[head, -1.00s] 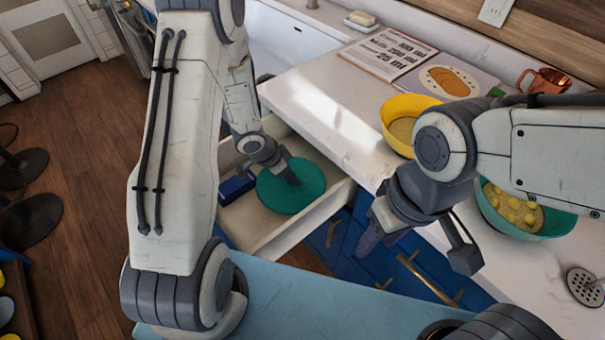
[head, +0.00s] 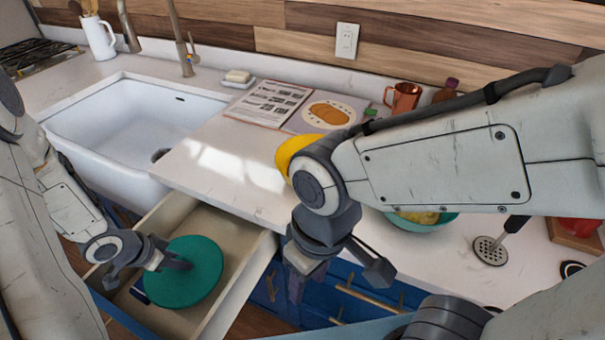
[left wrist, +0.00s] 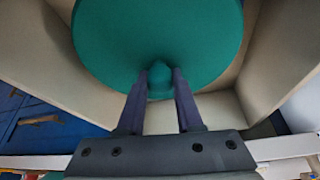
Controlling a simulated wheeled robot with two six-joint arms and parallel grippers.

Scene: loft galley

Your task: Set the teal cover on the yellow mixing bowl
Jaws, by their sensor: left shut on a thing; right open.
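The teal cover (head: 196,281) is a round disc at the open drawer in the head view. My left gripper (head: 178,264) is shut on its knob; the left wrist view shows the knob (left wrist: 160,80) between the two fingers. Whether the cover still touches the drawer floor I cannot tell. The yellow mixing bowl (head: 291,150) stands on the counter, mostly hidden behind my right arm. My right gripper (head: 330,282) is open and empty, in front of the counter edge and above the blue cabinet fronts.
The open drawer (head: 237,292) juts out below the counter. A white sink (head: 105,125) lies left. An open cookbook (head: 267,103), a copper mug (head: 403,97), a teal bowl (head: 425,223) with yellow pieces and a masher (head: 490,250) are on the counter. Counter between sink and yellow bowl is clear.

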